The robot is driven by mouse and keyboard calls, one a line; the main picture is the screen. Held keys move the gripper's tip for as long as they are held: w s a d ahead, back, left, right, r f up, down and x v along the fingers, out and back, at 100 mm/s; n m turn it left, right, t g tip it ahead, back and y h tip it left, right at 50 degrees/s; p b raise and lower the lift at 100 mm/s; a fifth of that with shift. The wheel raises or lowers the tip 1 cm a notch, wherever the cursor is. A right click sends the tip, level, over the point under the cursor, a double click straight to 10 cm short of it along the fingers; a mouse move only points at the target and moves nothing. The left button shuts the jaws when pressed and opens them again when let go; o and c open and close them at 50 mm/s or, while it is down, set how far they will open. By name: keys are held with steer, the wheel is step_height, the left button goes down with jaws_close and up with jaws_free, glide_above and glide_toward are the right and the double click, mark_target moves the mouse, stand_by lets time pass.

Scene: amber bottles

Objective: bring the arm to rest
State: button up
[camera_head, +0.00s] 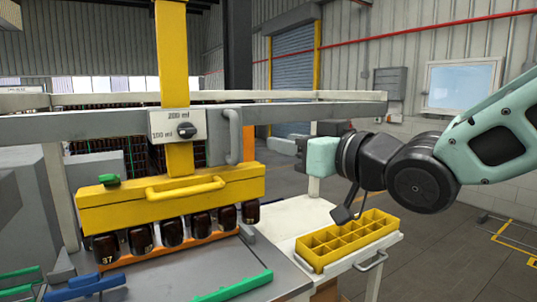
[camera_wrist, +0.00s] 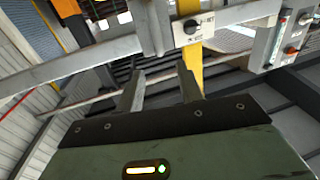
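My gripper (camera_wrist: 162,92) shows in the wrist view with its two grey fingers apart and nothing held between them. They point toward the machine's frame with the volume dial and yellow post. In the head view my arm (camera_head: 420,185) reaches in from the right, bent at a dark joint. Its pale green end hangs in the air beside the machine, above and behind the yellow crate. The fingertips are hard to make out in the head view.
A yellow divided crate (camera_head: 318,268) stands on a white side table (camera_head: 398,238), below my wrist. Several amber bottles (camera_head: 172,232) stand in a row under the yellow filling head (camera_head: 120,212). Green and blue bars lie in front.

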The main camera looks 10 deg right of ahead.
steer(key=s+a+f+g+h+b, duration=0.1)
steer(key=s+f+g+h+b, duration=0.2)
steer(key=f, duration=0.9)
steer(key=s+a+f+g+h+b, duration=0.25)
steer(key=s+f+g, duration=0.3)
steer(key=f, duration=0.65)
steer(key=s+d+f+n+g+h+b, duration=0.1)
steer(key=s+f+g, duration=0.2)
steer(key=s, duration=0.4)
steer(key=s+d+f+n+g+h+b, duration=0.1)
steer(key=s+d+f+g+b, duration=0.1)
steer(key=s+f+g, duration=0.2)
steer(key=s+f, duration=0.2)
steer(key=s, duration=0.1)
steer(key=shift+f+h, duration=0.3)
steer(key=shift+h, duration=0.05)
